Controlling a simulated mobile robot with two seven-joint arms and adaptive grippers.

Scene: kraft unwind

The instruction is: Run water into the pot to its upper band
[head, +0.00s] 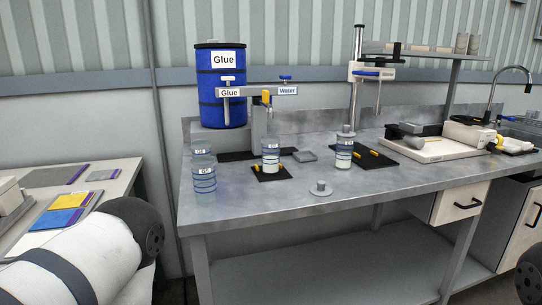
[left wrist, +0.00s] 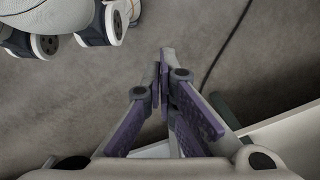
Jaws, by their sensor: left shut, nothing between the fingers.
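A clear pot with blue bands (head: 270,156) stands upright on a small dark mat under the tap's yellow-tipped spout (head: 267,97). White contents show low in it; its fill level against the bands is too small to tell. Above it, the bar carries a "Glue" label (head: 229,93) and a "Water" label (head: 288,91), with a blue handle (head: 286,78) over the "Water" side. My left gripper (left wrist: 161,84) is shut and empty in the left wrist view, over the floor, away from the pot. My right gripper is not in view.
Other banded pots stand on the steel bench: one at the left front (head: 204,181) and one at right (head: 344,152). A grey lid (head: 320,188) lies at the front. A blue glue drum (head: 222,88) stands behind. The bench's front right is clear.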

